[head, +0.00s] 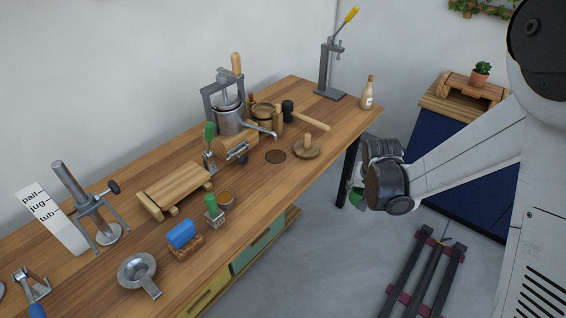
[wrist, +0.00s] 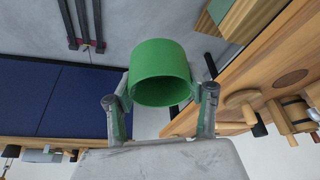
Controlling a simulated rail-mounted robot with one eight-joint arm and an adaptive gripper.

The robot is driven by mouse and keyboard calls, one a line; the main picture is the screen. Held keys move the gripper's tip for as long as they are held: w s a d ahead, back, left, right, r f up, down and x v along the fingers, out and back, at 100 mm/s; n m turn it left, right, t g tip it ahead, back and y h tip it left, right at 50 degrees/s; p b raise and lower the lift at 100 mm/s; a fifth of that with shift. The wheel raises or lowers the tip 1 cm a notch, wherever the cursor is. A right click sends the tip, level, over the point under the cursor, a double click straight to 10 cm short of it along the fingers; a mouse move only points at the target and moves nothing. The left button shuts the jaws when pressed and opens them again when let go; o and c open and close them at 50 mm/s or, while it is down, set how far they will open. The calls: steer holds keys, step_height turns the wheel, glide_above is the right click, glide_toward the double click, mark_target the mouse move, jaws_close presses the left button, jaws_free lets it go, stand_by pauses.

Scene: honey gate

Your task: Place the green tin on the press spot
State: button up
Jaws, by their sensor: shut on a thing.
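My gripper (wrist: 160,98) is shut on the green tin (wrist: 158,60), with one finger on each side of it in the wrist view. The tin's open end faces the camera. In the head view only a green sliver of the tin (head: 354,198) shows behind my wrist, off the right edge of the bench and above the floor. A dark round spot (head: 275,156) is on the bench top, bare, and also shows in the wrist view (wrist: 291,79). It may be the press spot; no label shows. The tin is well apart from it.
On the wooden bench (head: 255,190), a wooden disc with a knob (head: 306,149) stands right of the dark spot. A mallet (head: 305,118), a metal pot press (head: 228,113) and a wooden roller (head: 235,147) are nearby. A bottle (head: 367,93) stands at the far corner.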

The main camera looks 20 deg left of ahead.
steer(key=shift+n, duration=0.5)
steer(key=a+f+b, duration=0.1)
steer(key=a+b, duration=0.1)
steer(key=a, duration=0.8)
steer(key=s+a+f+b, duration=0.1)
steer(key=a+b, duration=0.1)
steer(key=a, duration=0.7)
steer(key=a+b, duration=0.2)
steer(key=a, duration=0.8)
steer(key=shift+s+a+f+b, duration=0.2)
steer(key=shift+a+f+b, duration=0.1)
steer(key=shift+f, duration=0.1)
steer(key=shift+a, duration=0.4)
steer(key=w, duration=0.4)
steer(key=w+a, duration=0.1)
steer(key=w, duration=0.4)
steer(key=w+a, duration=0.1)
steer(key=w, duration=0.4)
steer(key=shift+w+a+r, duration=0.1)
steer(key=shift+a, duration=0.1)
steer(key=w, duration=0.2)
steer(key=w+f, duration=0.1)
steer(key=shift+w+a+f, duration=0.1)
steer(key=shift+w+a, duration=0.1)
steer(key=shift+a, duration=0.1)
steer(key=shift+f, duration=0.15)
